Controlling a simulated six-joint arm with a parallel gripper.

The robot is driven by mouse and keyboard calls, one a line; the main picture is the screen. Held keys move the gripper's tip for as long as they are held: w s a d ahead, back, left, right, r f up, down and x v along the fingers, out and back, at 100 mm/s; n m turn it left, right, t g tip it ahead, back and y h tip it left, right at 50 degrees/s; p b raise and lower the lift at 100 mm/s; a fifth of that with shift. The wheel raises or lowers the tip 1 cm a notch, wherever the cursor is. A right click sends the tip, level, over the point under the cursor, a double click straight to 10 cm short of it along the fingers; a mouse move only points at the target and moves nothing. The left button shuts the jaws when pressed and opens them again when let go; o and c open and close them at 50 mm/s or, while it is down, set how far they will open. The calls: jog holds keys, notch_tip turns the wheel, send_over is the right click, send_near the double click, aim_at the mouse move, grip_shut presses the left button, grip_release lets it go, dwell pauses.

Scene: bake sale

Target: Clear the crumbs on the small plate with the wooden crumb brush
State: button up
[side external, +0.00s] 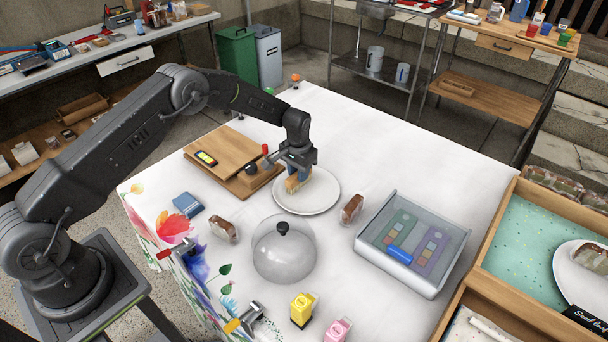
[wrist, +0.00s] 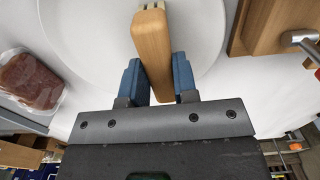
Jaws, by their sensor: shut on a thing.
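My gripper (side external: 299,168) is over the small white plate (side external: 318,200) in the side external view. Its blue fingers are shut on the wooden crumb brush (side external: 292,184). In the wrist view the brush's wooden handle (wrist: 152,50) stands between the two blue fingertips of my gripper (wrist: 158,78), with pale bristles just showing at its top edge. The plate (wrist: 80,40) lies below the brush in the wrist view. I cannot tell whether the bristles touch the plate. No crumbs can be made out on the plate's visible surface.
A wooden board (side external: 222,160) lies left of the plate. A wrapped loaf slice (side external: 352,208) lies to its right, and a glass dome (side external: 284,250) stands in front. A clear-lidded box (side external: 412,243) and wooden trays (side external: 550,215) are at the right. The tabletop behind the plate is clear.

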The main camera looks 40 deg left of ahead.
jog(key=d, duration=0.6)
notch_tip(320, 180, up, 8)
dwell(0.7)
dwell(0.4)
